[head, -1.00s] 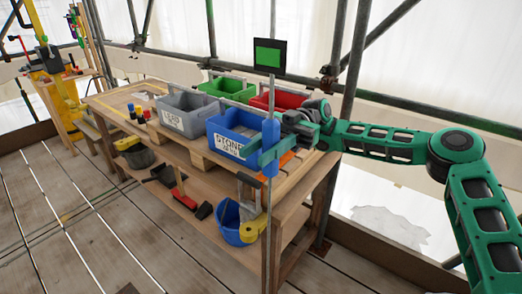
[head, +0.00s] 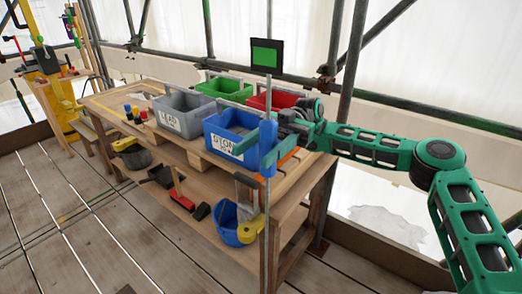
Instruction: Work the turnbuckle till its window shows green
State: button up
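The turnbuckle (head: 267,137) is a blue upright cylinder on a thin vertical rod, in front of the bench. A small black-framed window (head: 267,55) at the top of the rod shows green. My gripper (head: 264,148) reaches in from the right at the height of the blue cylinder. One teal finger shows on the far left side of the cylinder and the other on its near right side, with a gap between them. The fingers look spread apart around the cylinder; part of the far finger is hidden behind it.
A wooden bench (head: 118,99) carries a blue bin (head: 222,148), a grey bin (head: 180,121), a green bin and a red bin close behind the turnbuckle. Scaffold poles rise behind. The plank floor at left is clear.

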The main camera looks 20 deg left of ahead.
dwell(0.3)
jog(key=v, duration=1.1)
dwell(0.4)
